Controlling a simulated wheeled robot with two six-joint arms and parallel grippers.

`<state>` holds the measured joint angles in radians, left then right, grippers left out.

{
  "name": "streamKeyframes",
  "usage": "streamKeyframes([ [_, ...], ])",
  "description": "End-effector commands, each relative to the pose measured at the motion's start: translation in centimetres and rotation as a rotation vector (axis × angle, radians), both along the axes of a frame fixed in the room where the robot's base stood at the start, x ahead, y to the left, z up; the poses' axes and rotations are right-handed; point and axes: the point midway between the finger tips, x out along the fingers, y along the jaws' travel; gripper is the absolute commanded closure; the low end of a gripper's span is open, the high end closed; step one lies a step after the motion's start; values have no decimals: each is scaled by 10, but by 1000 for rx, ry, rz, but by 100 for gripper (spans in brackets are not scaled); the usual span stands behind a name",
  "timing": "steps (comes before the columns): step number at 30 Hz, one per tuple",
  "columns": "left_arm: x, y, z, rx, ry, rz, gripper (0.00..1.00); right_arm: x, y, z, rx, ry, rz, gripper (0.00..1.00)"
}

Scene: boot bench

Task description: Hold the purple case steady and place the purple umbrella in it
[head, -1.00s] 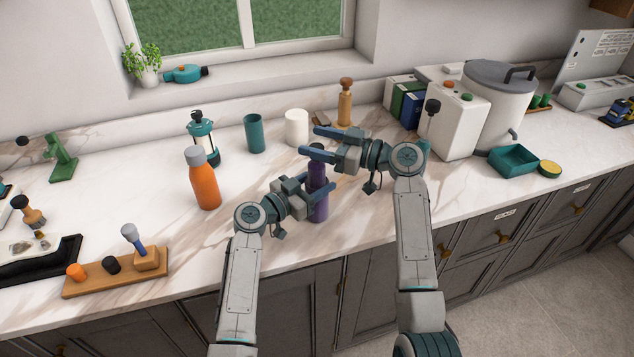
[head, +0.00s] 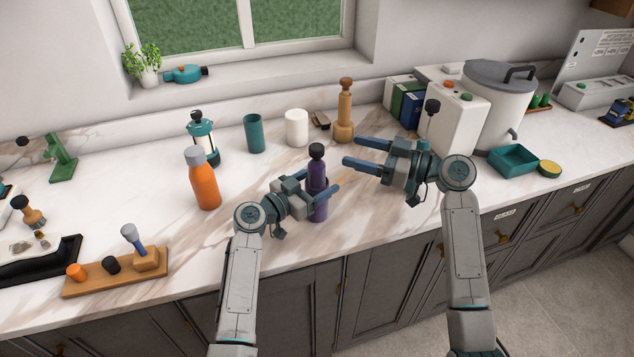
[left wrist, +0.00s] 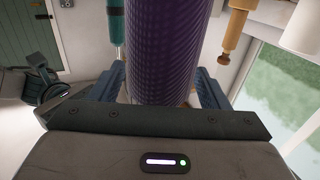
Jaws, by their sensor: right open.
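The purple case (head: 318,208) stands upright near the counter's front edge. The purple umbrella (head: 317,152) stands upright in it, its dark knob handle on top; where umbrella ends and case begins is hard to tell. My left gripper (head: 324,190) is shut on the case, a finger on each side of it. In the left wrist view the textured purple body (left wrist: 166,50) fills the space between the fingers. My right gripper (head: 352,151) is open and empty, to the right of the umbrella and apart from it.
An orange bottle (head: 203,183) stands to the left. A teal tray (head: 514,159) lies right.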

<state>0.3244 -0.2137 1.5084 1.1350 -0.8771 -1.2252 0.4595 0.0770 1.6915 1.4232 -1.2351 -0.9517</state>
Motion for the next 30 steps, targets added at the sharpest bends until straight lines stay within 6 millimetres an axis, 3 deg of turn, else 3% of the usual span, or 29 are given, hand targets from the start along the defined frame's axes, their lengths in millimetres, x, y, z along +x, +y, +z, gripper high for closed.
streamKeyframes([
  [13,-7,8,-1,1,1,1,25,0,0,0,0,0,0,36],
  [24,-55,65,-1,4,0,1,25,0,0,0,0,0,0,36],
  [30,-73,86,-1,2,1,1,25,0,0,0,0,0,0,36],
])
